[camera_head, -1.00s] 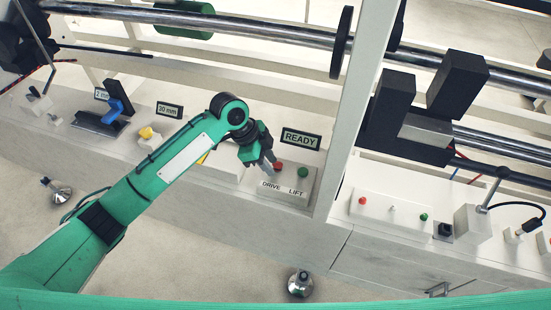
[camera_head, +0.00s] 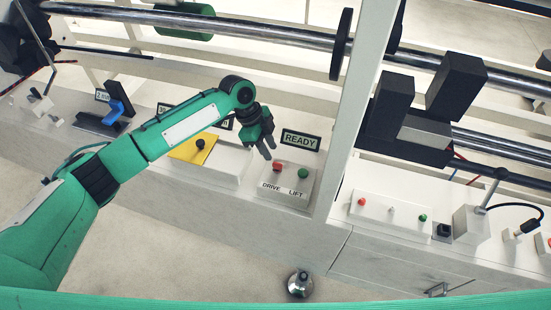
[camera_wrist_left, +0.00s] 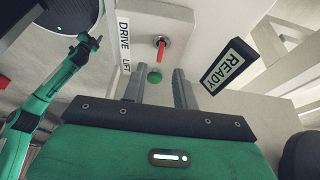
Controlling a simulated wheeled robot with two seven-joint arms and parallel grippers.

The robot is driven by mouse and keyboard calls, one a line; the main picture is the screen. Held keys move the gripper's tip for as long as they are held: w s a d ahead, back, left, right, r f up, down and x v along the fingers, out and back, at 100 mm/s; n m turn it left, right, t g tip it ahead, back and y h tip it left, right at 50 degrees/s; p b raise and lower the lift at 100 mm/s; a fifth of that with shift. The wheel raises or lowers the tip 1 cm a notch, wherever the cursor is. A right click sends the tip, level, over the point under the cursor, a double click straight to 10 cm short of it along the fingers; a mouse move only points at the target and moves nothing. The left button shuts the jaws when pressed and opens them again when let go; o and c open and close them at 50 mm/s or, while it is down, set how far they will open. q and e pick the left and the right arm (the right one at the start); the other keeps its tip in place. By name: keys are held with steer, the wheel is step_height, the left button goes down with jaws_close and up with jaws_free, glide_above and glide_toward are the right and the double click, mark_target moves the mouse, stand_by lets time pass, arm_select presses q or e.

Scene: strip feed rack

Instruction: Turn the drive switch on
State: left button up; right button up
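The drive switch (camera_head: 277,166) is a red-tipped lever on a light panel above the word DRIVE. In the left wrist view the red lever (camera_wrist_left: 160,48) stands out from a round metal collar. A green lift knob (camera_head: 303,173) sits beside it. My left gripper (camera_head: 270,148) is above and just left of the drive switch, apart from it. In the left wrist view its two fingers (camera_wrist_left: 159,88) are spread with nothing between them, and the green knob shows just beyond the gap. My right gripper (camera_wrist_left: 90,43) shows small at the left of that view; its opening is unclear.
A READY sign (camera_head: 300,140) stands behind the switch panel. A yellow plate with a black knob (camera_head: 200,145) lies to the left, under my left arm. A white post (camera_head: 358,100) rises to the right. A blue-handled lever (camera_head: 116,107) is farther left.

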mark_target(277, 163)
arm_select(q)
steer(key=x, duration=0.6)
jaws_close()
